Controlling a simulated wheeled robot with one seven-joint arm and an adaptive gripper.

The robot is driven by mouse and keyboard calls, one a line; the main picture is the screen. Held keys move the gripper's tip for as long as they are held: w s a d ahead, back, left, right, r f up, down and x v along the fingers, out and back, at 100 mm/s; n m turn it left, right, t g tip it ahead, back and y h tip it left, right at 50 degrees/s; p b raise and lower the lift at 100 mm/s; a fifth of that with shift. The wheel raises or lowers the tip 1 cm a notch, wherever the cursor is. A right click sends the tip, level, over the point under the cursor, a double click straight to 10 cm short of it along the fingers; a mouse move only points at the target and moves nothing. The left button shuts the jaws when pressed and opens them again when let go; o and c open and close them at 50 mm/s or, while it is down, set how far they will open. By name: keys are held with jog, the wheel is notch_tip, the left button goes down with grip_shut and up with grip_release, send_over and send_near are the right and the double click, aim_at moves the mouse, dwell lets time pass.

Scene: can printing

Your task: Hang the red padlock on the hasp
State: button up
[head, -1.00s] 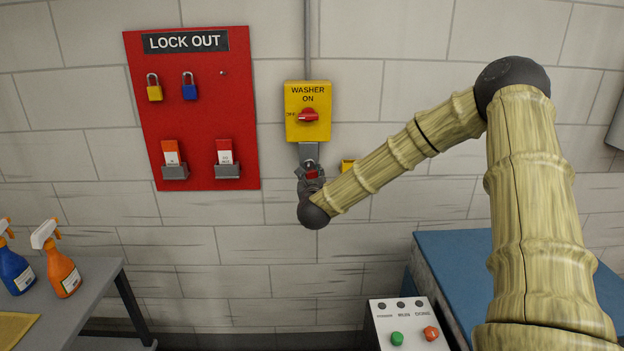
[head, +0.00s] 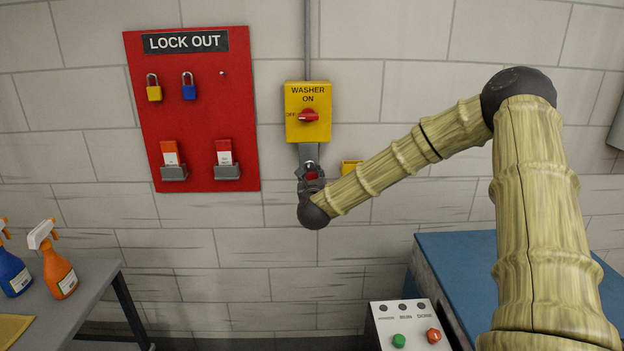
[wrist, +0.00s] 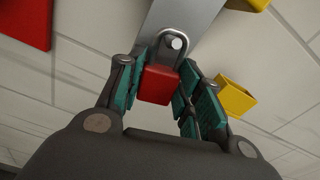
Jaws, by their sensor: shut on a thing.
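The red padlock (wrist: 158,85) is held between the teal pads of my gripper (wrist: 160,88) in the wrist view. Its shackle stands up in front of a grey metal plate, the hasp (wrist: 190,18), and a round pin end shows inside the shackle loop. I cannot tell whether the shackle is fully seated on the pin. In the head view the padlock (head: 311,175) is a small red patch in my gripper (head: 311,170), at the lower end of the hasp (head: 308,152). The hasp hangs below the yellow washer switch box (head: 308,112), whose red knob points to OFF.
The red lockout board (head: 195,110) on the left holds yellow and blue padlocks, an empty peg and two tag holders. A small yellow box (head: 350,166) sits close right of my gripper. A control panel (head: 408,325) and spray bottles (head: 58,268) are lower down.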

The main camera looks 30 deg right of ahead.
jog(key=o, duration=1.1)
jog(key=v, duration=1.2)
